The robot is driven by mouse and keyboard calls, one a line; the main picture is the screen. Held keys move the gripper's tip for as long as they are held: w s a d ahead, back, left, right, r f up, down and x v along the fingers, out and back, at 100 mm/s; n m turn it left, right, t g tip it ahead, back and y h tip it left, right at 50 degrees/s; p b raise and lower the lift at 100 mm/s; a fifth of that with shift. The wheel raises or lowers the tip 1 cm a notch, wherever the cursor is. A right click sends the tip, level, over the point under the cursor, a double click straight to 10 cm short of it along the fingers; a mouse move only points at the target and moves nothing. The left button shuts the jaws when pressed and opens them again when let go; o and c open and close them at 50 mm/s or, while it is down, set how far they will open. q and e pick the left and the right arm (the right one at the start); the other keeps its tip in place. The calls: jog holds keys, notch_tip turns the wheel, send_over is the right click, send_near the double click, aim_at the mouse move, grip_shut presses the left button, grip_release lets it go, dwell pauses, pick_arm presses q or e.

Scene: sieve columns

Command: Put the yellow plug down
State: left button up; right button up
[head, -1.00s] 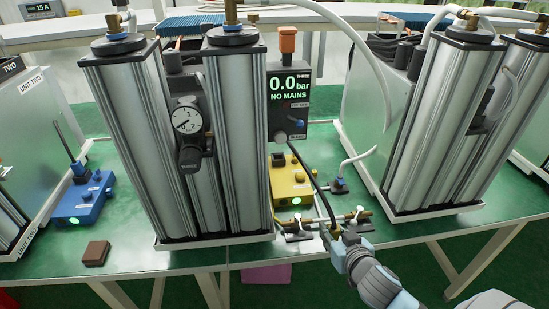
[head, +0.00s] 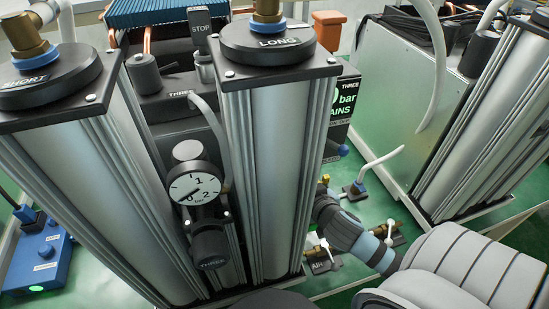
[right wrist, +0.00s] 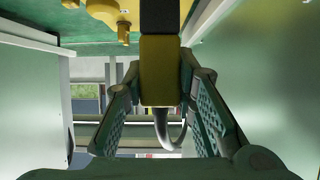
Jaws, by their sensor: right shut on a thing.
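In the right wrist view, my right gripper (right wrist: 160,105) is shut on the yellow plug (right wrist: 160,72), which sits between the two fingers. A black part joins the plug at the top of that view, and a pale curved cord shows below it. In the head view, my right gripper (head: 325,200) reaches in beside the lower part of the LONG column, which partly hides it. The plug cannot be made out clearly there. A yellow box (right wrist: 105,12) shows at the top left of the wrist view. My left gripper is not in view.
The tall LONG column (head: 265,170) stands close to the left of my right gripper. A pressure gauge (head: 195,188) is on the unit. Brass fittings (head: 392,232) and a white hose (head: 385,160) lie to the right. A blue box (head: 40,258) stands at far left.

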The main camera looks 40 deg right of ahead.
jog(key=w+d+f+b, duration=0.1)
jog(key=w, duration=0.4)
jog(key=w+d+f+b, duration=0.1)
jog(key=w+d, duration=0.1)
jog(key=w, duration=0.3)
jog(key=w+d+f+b, duration=0.1)
jog(key=w+d, duration=0.1)
jog(key=w, duration=0.3)
jog(key=shift+d, duration=0.1)
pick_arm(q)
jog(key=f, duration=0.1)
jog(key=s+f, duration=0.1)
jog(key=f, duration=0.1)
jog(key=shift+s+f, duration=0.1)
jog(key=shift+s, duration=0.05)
pick_arm(e)
jog(key=shift+f, duration=0.15)
jog(key=o, duration=1)
